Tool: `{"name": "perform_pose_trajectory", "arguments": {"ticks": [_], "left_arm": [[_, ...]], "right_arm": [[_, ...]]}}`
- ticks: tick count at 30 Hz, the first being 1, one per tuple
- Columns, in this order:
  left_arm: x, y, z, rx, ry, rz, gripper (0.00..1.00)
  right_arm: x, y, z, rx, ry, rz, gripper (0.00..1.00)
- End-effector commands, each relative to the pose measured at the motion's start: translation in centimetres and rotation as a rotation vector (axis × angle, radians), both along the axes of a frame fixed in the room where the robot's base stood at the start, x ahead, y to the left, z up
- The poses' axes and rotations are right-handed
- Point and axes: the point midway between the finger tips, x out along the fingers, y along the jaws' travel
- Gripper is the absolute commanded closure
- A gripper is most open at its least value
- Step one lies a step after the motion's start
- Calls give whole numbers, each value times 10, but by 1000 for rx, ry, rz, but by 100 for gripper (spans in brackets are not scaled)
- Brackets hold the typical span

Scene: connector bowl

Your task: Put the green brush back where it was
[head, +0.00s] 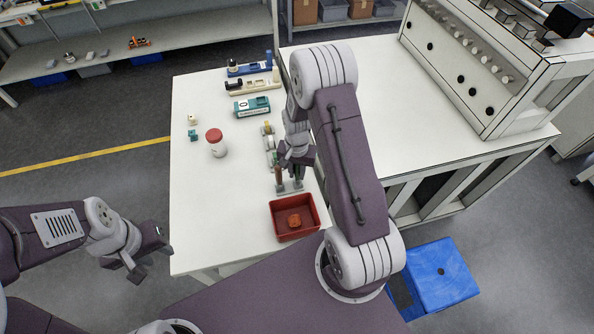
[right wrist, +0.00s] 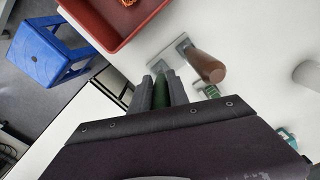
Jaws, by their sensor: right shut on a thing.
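My right gripper (head: 297,165) points down over the table, above the red bin in the picture. In the right wrist view its fingers are shut on the green brush (right wrist: 162,92), which sits between them. The brush's lower end is mostly hidden, and I cannot tell whether it touches the table. A brown-handled brush (right wrist: 207,66) with a flat grey head stands right beside it; it also shows in the head view (head: 279,177). My left gripper (head: 145,258) is open and empty, off the table's left front corner.
A red bin (head: 273,222) with an orange item (head: 294,220) stands close in front of the brushes. A red-lidded white jar (head: 217,148) stands left. Teal (head: 252,107), cream (head: 250,88) and blue (head: 250,69) devices lie behind. The table's left front is clear. A blue stool (head: 445,275) stands right.

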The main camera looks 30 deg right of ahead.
Motion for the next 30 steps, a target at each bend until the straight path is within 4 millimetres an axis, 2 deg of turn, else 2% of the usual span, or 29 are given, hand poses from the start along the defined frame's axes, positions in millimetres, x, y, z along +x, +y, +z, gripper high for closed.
{"name": "perform_pose_trajectory", "arguments": {"ticks": [7,8,10,19,23,30], "left_arm": [[0,0,-4,0,0,0,64],[0,0,-3,0,0,0,64],[0,0,-2,0,0,0,64],[0,0,-2,0,0,0,64],[0,0,-1,0,0,0,64],[0,0,-4,0,0,0,64]], "right_arm": [[1,0,-4,-1,-2,0,100],[1,0,-4,-1,-2,0,76],[1,0,-3,-1,-2,0,57],[1,0,-2,-1,-2,0,57],[2,0,7,0,-5,0,57],[2,-1,56,-1,-9,0,57]]}}
